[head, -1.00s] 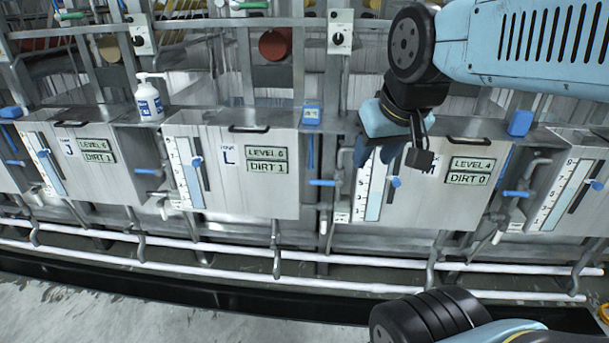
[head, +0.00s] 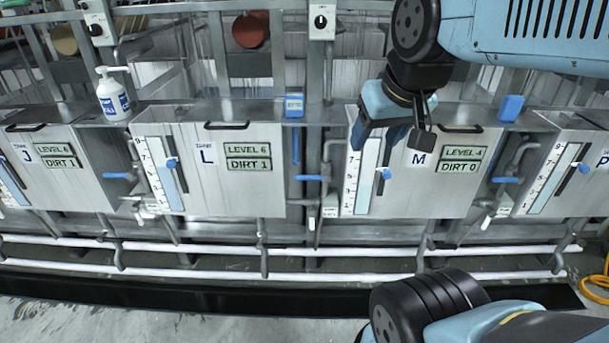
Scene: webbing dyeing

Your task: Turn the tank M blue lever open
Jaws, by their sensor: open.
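Tank M (head: 415,195) is a steel tank front with an "M" label, reading LEVEL 4 and DIRT 0. One horizontal blue lever (head: 313,178) sits on the pipework just left of it, and another horizontal blue lever (head: 506,180) sits just right of it. I cannot tell from the picture alone which of these belongs to tank M. My gripper (head: 380,133) is open and empty, in front of the upper left part of tank M. It covers part of the tank's top edge and is apart from both levers.
Tank L (head: 225,195) stands left of tank M and tank P (head: 583,190) right. A white pump bottle (head: 113,95) stands on the ledge at left. White pipes (head: 200,247) run along the front below. A yellow hose (head: 597,283) lies at lower right.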

